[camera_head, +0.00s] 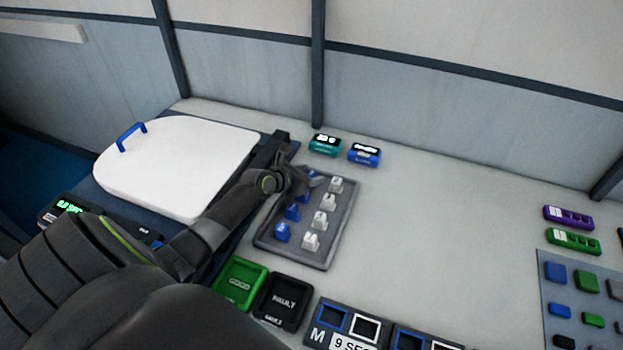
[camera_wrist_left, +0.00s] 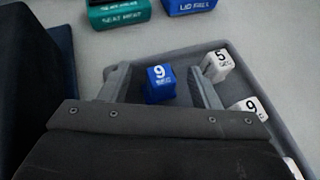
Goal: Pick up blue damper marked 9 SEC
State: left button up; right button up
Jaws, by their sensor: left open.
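The blue damper marked 9 (camera_wrist_left: 160,84) stands in a grey tray (camera_wrist_left: 135,72), between the two fingers of my left gripper (camera_wrist_left: 159,76) in the left wrist view. A gap shows on each side of it, and the gripper is open. In the head view my left gripper (camera_head: 304,182) is over the far end of the tray (camera_head: 262,238) and partly hides the blue damper there. Other blue dampers (camera_head: 283,231) stand nearer in the same column. White dampers (camera_head: 328,201) stand in the column to the right. My right gripper is not in view.
A teal box (camera_head: 324,144) and a blue box (camera_head: 364,154) sit just behind the tray. A white lid (camera_head: 180,165) lies to the left. Green (camera_head: 240,282) and black (camera_head: 283,301) bins are in front.

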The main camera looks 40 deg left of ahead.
pick_arm(q)
grip_shut()
